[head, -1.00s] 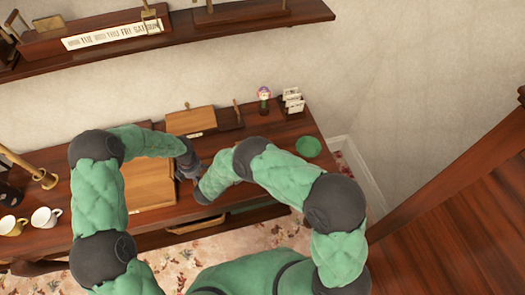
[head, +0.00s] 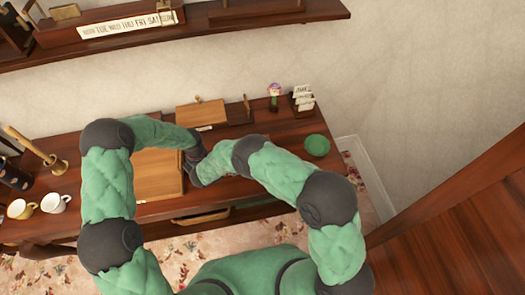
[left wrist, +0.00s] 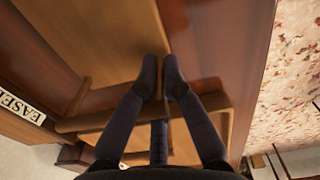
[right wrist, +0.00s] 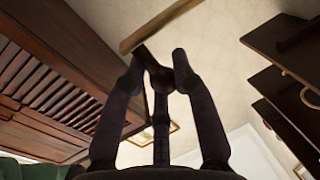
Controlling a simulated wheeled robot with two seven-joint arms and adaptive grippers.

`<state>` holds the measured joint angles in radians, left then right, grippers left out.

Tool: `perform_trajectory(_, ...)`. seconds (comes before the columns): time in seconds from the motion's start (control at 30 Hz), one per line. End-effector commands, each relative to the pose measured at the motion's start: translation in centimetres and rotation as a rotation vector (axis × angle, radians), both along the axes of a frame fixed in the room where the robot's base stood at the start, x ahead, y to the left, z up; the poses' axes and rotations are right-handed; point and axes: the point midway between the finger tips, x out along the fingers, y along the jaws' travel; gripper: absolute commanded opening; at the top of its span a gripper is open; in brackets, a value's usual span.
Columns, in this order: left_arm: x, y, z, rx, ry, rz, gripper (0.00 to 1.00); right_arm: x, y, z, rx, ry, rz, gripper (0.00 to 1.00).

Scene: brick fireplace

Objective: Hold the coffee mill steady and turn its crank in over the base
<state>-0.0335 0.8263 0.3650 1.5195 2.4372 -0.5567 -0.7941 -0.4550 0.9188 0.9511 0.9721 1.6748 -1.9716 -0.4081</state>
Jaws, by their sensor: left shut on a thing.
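I cannot make out a coffee mill or its crank for certain. My left gripper (left wrist: 161,78) has its fingertips close together on a thin light wooden part (left wrist: 160,62), beside a wooden board (left wrist: 85,35). A light wooden bar (left wrist: 205,108) crosses behind the fingers. In the head view, the dark end of my left arm (head: 194,150) is just right of the board (head: 158,178), close to the end of my right arm.
On the desk are two mugs (head: 54,204), a brass pot with a wooden stick (head: 54,165), a wooden box (head: 200,112), a small figure (head: 274,96), a card holder (head: 303,99) and a green dish (head: 317,145). A shelf (head: 230,16) runs above.

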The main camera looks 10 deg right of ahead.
Motion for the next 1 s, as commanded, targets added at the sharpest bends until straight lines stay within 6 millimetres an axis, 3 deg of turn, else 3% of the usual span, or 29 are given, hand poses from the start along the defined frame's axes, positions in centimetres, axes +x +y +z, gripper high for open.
perform_trajectory(0.07, 0.1, 0.0, 0.1, -0.001, -0.001, 0.001, 0.00, -0.1, -0.1, -0.5, 0.005, 0.007, 0.004, 0.47)
perform_trajectory(0.47, 0.0, 0.0, 0.0, 0.000, -0.001, 0.001, 0.00, 0.0, 0.0, 0.3, 0.004, 0.002, 0.002, 0.47)
perform_trajectory(1.0, 0.0, 0.1, 0.0, 0.001, -0.001, 0.001, 0.00, 0.1, 0.0, 8.5, 0.005, 0.002, 0.003, 0.47)
